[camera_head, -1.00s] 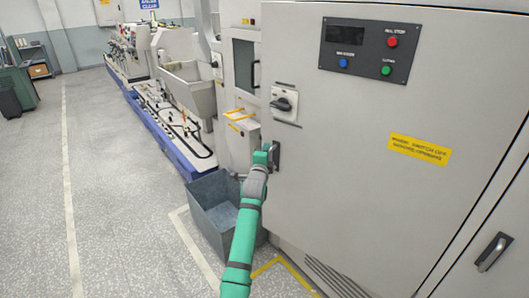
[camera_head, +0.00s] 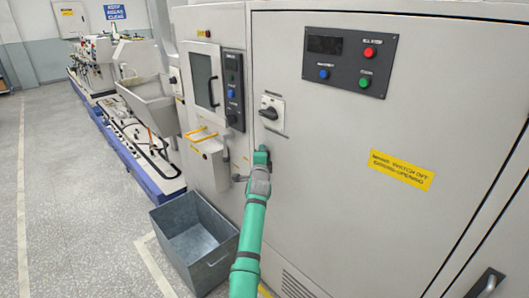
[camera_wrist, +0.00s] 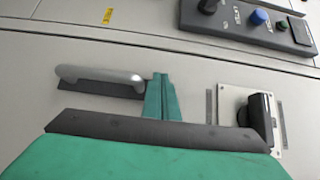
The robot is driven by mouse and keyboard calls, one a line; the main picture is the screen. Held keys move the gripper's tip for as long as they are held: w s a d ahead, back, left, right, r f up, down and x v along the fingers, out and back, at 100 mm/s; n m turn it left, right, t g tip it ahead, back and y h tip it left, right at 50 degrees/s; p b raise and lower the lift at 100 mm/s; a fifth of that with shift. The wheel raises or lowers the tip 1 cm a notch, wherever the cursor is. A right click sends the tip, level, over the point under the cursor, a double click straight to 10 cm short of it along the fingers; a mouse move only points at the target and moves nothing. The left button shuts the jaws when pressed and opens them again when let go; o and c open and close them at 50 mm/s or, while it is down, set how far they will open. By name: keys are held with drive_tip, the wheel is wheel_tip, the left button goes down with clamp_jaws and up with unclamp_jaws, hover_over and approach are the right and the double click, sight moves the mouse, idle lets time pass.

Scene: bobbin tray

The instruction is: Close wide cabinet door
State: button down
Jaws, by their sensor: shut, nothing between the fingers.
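The wide cabinet door (camera_head: 330,190) is a large pale grey panel with a rotary switch (camera_head: 271,112) and a yellow warning label (camera_head: 401,170). It looks flush or nearly flush with the cabinet beside it; a thin dark seam runs along its left edge. My gripper (camera_head: 262,153) is at the door's left side, below the switch, and hides the handle there. In the wrist view the gripper's green fingers (camera_wrist: 161,95) are together and empty, at the end of the silver bar handle (camera_wrist: 100,77). I cannot tell whether they touch it. The switch (camera_wrist: 255,120) lies to their right.
A narrow cabinet (camera_head: 207,95) with a window and control panel (camera_head: 234,92) adjoins the door on the left. An open grey bin (camera_head: 208,262) stands on the floor left of my arm. Another handled panel (camera_head: 487,282) is at lower right. Floor farther left is clear.

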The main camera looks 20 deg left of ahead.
drive_tip(key=shift+w+d+r, duration=0.25)
drive_tip(key=shift+d, duration=0.25)
drive_tip(key=shift+w+d+r, duration=0.25)
drive_tip(key=shift+d, duration=0.25)
drive_tip(key=shift+a, duration=0.15)
drive_tip(key=shift+s+a+f, duration=0.15)
drive_tip(key=s+a, duration=0.8)
drive_tip(key=s, duration=0.5)
drive_tip(key=shift+f, duration=0.35)
